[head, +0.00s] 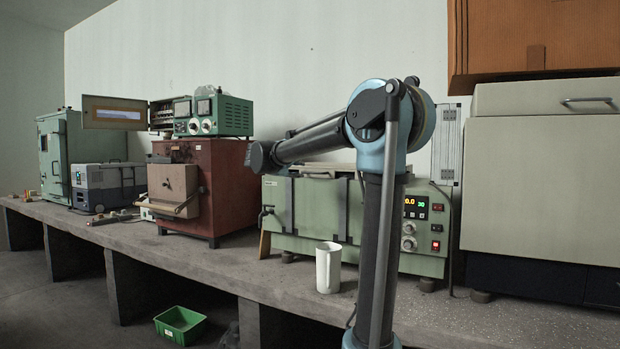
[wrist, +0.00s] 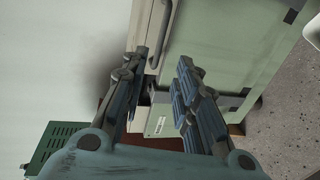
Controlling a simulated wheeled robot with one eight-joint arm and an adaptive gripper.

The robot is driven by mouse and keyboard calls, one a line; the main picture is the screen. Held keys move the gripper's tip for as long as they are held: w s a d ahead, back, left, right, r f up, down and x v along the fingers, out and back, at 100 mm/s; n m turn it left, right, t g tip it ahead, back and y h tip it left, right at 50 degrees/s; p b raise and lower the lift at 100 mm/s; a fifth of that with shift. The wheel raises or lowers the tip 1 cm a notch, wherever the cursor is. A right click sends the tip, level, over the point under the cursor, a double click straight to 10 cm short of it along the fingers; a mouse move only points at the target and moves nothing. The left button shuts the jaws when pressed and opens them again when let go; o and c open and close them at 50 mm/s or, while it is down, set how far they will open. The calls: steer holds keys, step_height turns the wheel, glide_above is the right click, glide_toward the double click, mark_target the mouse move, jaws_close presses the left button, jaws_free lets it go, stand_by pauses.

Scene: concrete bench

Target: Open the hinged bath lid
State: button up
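The bath is a long pale green box (head: 300,222) on the bench, with a control panel at its right end. Its pale lid (head: 322,168) lies flat and looks closed, partly hidden by my arm. In the wrist view the green side of the bath (wrist: 235,45) shows turned, with a grey bar handle (wrist: 164,25) along the pale lid edge at the top. My gripper (wrist: 163,65) is open and empty. Its two fingers are apart, with the handle beyond the fingertips and no visible contact. The fingers cannot be made out in the head view.
A white mug (head: 328,268) stands on the bench in front of the bath. A red-brown furnace (head: 222,190) with a green control unit (head: 232,115) on top stands to the left. A large pale cabinet (head: 540,190) stands close on the right. The wall is behind.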

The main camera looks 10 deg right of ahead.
steer(key=x, duration=1.2)
steer(key=shift+d, duration=0.1)
steer(key=shift+c, duration=0.3)
jaws_close()
